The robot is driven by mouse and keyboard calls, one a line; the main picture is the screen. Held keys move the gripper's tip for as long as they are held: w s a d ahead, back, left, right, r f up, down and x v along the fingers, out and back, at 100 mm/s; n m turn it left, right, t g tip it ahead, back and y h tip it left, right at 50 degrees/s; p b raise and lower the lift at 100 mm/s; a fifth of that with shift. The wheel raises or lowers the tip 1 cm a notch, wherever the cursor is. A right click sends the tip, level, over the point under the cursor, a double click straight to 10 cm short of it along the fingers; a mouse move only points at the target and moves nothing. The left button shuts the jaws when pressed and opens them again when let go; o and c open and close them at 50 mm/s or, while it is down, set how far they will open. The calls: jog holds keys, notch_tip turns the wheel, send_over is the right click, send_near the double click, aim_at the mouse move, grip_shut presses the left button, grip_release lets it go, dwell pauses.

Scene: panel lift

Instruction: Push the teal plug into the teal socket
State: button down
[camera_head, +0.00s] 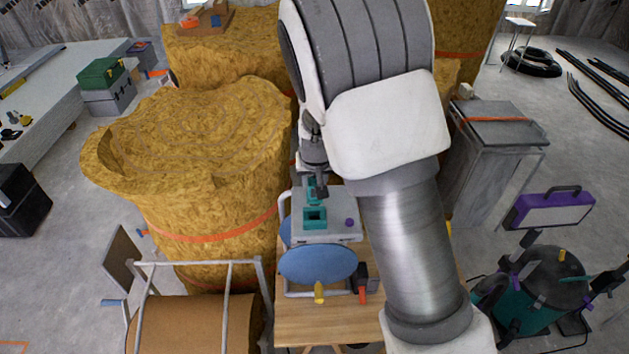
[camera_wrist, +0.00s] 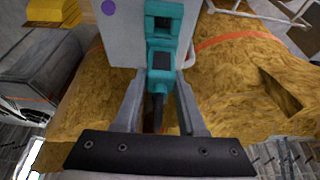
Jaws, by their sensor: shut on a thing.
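The teal plug (camera_wrist: 160,60) has a dark top and a dark cable trailing back. My gripper (camera_wrist: 160,84) is shut on it, one finger on each side. The teal socket (camera_wrist: 163,22), with a dark opening, lies just beyond the plug in the wrist view. In the head view the socket (camera_head: 315,217) is on a light grey panel (camera_head: 340,230), with the plug (camera_head: 312,190) behind it. The plug appears outside the opening; whether it touches the socket's edge I cannot tell. My arm hides part of the gripper in the head view.
The panel is on a wooden table (camera_head: 312,322), with a blue oval pad (camera_head: 318,264) in front. A purple dot (camera_head: 349,223) marks the panel's right side. Large yellow insulation rolls (camera_head: 200,150) stand close on the left. A grey cabinet (camera_head: 480,160) stands to the right.

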aim_at(315, 198)
jog(key=shift+f+b, duration=1.95)
jog(key=shift+f, duration=0.75)
jog(key=shift+f+b, duration=0.6)
jog(key=shift+c, duration=2)
grip_release()
jog(key=p+v, duration=0.1)
jog(key=v, duration=1.6)
jog(key=shift+r, duration=0.3)
jog(key=s+d+r, duration=0.2)
jog(key=s+d, duration=0.1)
jog(key=s, duration=0.4)
jog(key=s+d+r, duration=0.3)
jog(key=s+d, duration=0.1)
jog(key=s, duration=0.4)
jog(key=s+d+r+t, duration=0.1)
jog(key=s+d+r, duration=0.2)
jog(key=s, duration=0.4)
jog(key=shift+s+d, duration=0.35)
jog(key=shift+d, duration=0.1)
